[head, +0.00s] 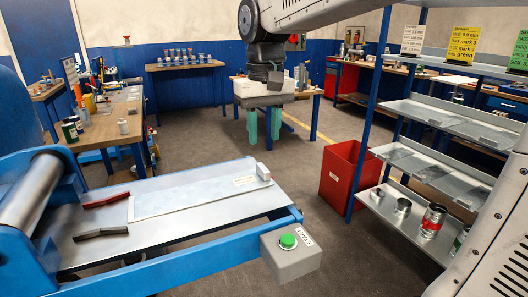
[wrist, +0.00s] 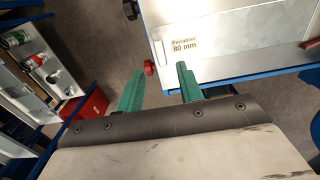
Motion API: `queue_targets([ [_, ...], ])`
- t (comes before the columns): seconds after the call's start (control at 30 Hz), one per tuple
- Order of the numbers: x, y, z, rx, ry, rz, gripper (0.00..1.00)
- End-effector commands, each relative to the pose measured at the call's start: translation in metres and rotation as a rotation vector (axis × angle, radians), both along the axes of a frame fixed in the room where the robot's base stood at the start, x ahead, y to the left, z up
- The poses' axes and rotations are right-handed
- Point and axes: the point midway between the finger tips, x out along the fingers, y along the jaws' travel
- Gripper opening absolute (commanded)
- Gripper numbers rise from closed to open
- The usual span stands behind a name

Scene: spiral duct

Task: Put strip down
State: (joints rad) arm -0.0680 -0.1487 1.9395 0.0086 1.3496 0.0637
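A long pale metal strip (head: 190,194) lies flat on the metal bed of the blue machine (head: 225,215) in the head view. Its labelled end (wrist: 205,38) shows at the top of the wrist view, with "80 mm" readable. A small light block (head: 263,172) stands at the strip's right end. My gripper (head: 264,140) points down beyond the bed in the head view.
A red bar (head: 105,199) and a dark bar (head: 101,234) lie on the bed's left part. A grey box with a green button (head: 288,241) sits at the front corner. A red bin (head: 348,178) and a shelf rack (head: 430,160) stand right. Floor behind the bed is clear.

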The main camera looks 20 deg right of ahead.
Motion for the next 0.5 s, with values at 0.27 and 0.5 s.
queue_targets([
  [0.27, 0.0, 0.0, 0.037, 0.0, 0.0, 0.0, 0.37],
  [0.5, -0.016, -0.003, 0.037, 0.0, -0.007, -0.001, 0.37],
])
